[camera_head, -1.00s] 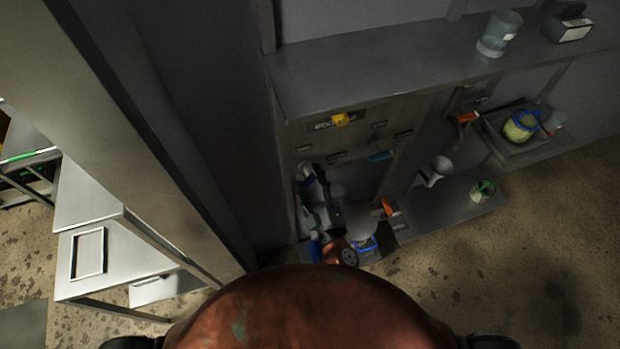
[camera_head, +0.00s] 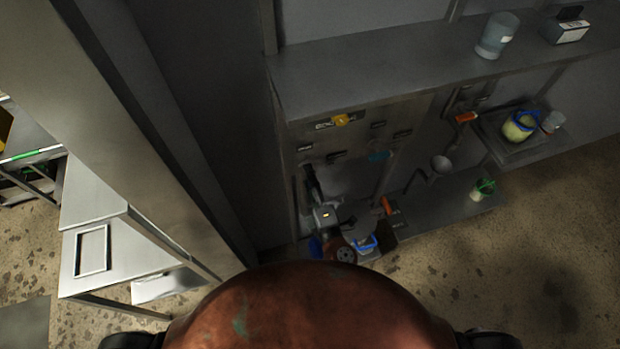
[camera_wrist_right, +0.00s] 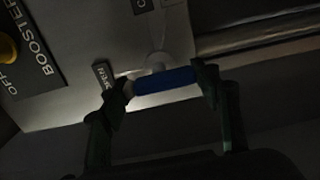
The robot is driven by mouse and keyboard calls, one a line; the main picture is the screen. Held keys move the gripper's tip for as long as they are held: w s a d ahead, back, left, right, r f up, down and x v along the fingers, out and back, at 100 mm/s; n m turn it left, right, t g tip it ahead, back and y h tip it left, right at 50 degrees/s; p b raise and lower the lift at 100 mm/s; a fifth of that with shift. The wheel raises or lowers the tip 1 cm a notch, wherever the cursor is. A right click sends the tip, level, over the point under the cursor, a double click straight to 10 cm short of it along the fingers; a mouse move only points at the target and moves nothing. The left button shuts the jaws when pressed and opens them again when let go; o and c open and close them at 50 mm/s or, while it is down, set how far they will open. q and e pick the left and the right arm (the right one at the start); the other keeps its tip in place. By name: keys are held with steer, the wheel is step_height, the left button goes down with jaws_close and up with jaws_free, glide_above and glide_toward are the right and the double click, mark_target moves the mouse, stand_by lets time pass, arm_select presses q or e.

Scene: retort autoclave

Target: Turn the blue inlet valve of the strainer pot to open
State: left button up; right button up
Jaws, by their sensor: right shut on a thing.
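The blue valve handle (camera_wrist_right: 166,80) is a short blue bar on a pale stem, on the grey panel in the right wrist view. It lies nearly level in that picture, with one dark finger of my right gripper (camera_wrist_right: 163,88) at each end. The gripper is shut on it. In the head view my right gripper (camera_head: 311,180) is at the left of the panel under the shelf and hides the handle. I cannot make out the strainer pot for certain. My left gripper is not in view.
A yellow knob (camera_head: 341,120) sits on the BOOSTER plate above the gripper. A shelf (camera_head: 400,72) overhangs the panel. A tray (camera_head: 494,140) holds a blue-rimmed pot (camera_head: 519,126).

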stand_by(0.4)
steer(key=o, duration=1.2)
steer(key=shift+c, duration=0.2)
steer(key=v, duration=1.2)
